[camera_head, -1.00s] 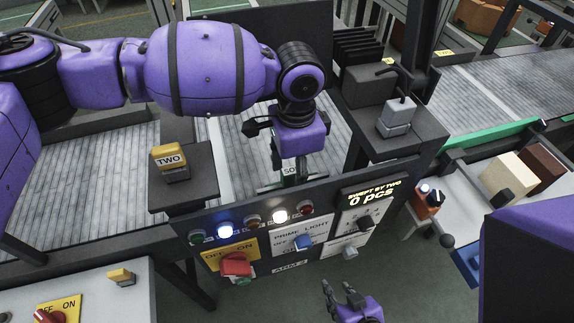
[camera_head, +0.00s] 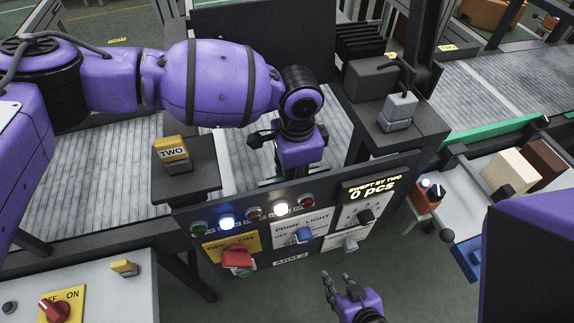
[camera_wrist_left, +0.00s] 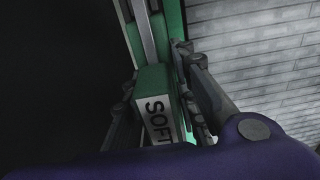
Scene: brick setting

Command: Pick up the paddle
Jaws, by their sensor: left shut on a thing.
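A green piece with a white SOFT label (camera_wrist_left: 157,118), which looks like the paddle, stands between the fingers of my left gripper (camera_wrist_left: 156,80) in the left wrist view. The fingers are shut on it from both sides. In the head view my left gripper (camera_head: 292,158) is low behind the black control panel, over the grey slatted conveyor. There the panel and the gripper hide most of the paddle. My right gripper (camera_head: 340,284) is in front of the panel, lower down, with its fingers apart and empty.
The control panel (camera_head: 300,220) has lamps, switches and a "0 pcs" display. A yellow TWO block (camera_head: 172,149) stands on a dark pedestal left of my left gripper. A grey block (camera_head: 398,108) stands to the right. The slatted conveyor (camera_head: 90,185) runs behind the panel.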

